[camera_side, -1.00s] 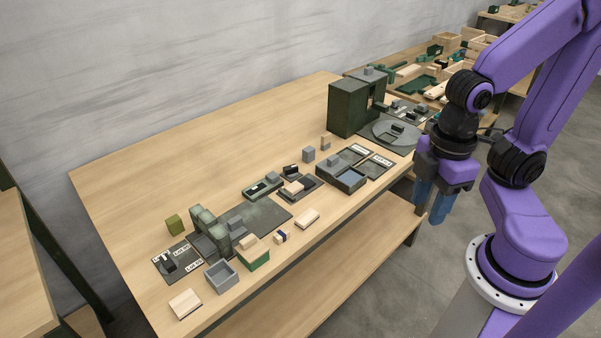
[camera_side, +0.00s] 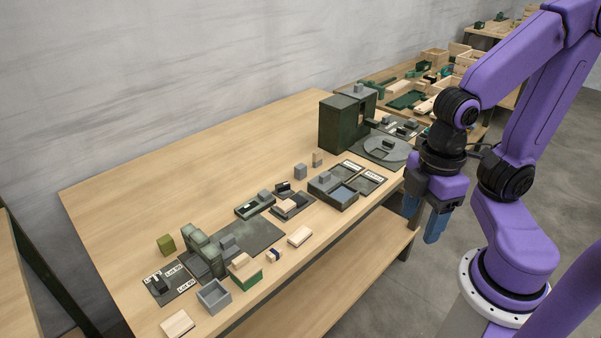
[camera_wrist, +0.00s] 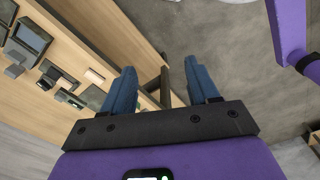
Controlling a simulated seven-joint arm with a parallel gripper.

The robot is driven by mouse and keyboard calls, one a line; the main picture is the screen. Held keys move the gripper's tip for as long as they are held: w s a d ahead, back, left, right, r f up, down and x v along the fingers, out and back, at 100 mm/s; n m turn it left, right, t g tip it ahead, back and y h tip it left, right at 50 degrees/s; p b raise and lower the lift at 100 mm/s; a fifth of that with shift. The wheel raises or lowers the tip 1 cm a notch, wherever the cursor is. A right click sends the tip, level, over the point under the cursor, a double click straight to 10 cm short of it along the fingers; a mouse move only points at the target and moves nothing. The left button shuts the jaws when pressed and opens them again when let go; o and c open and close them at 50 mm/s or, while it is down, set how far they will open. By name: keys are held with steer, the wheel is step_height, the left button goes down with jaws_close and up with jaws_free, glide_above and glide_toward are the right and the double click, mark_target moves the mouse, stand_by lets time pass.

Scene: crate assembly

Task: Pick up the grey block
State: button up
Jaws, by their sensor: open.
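Several grey blocks are in the side view, and I cannot tell which one the task means. One small grey block (camera_side: 300,171) stands alone on the bare tabletop near the middle. Another grey block (camera_side: 359,89) sits on top of the dark green cabinet (camera_side: 340,126). A third grey block (camera_side: 383,145) is on the round grey turntable (camera_side: 371,153). My gripper (camera_side: 423,215) is open and empty, pointing down past the table's front right edge, apart from all blocks. In the wrist view my gripper (camera_wrist: 162,72) shows two blue fingers spread with nothing between them.
The wooden table (camera_side: 130,200) carries trays, pads and wooden blocks along its front. An open grey box (camera_side: 214,297) stands at the front left. The table's back left is clear. A second table with wooden crates (camera_side: 435,56) stands at the far right. A wall runs behind.

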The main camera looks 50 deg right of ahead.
steer(key=w+a+n+t+h, duration=0.1)
steer(key=w+a+n+h, duration=0.2)
steer(key=w, duration=2.7)
steer(key=n+g+h, duration=0.1)
steer(key=n+h, duration=0.1)
glide_toward(299, 167)
steer(key=x, duration=0.5)
steer(key=shift+s+d, duration=0.1)
steer(key=shift+s, duration=0.2)
steer(key=shift+w+x, duration=0.15)
steer(key=shift+x, duration=1.4)
steer(key=shift+w+x, duration=0.2)
steer(key=shift+x, duration=1.3)
steer(key=c, duration=1)
